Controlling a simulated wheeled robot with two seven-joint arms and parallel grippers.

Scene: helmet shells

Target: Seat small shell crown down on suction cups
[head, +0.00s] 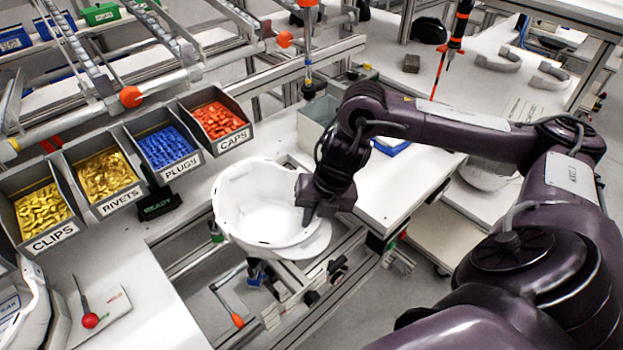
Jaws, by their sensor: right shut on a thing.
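A white helmet shell (262,205) is crown down, its open side facing up, over the metal fixture frame (305,275) in the middle of the head view. My right gripper (308,212) is shut on the shell's right rim. The suction cups are hidden beneath the shell, so I cannot tell whether it touches them. My left gripper is not in view.
Bins of clips (43,210), rivets (101,176), blue plugs (166,147) and red caps (218,119) line the back left of the bench. A screwdriver (88,318) lies at the lower left. An orange-tipped lever (236,318) stands in front of the shell.

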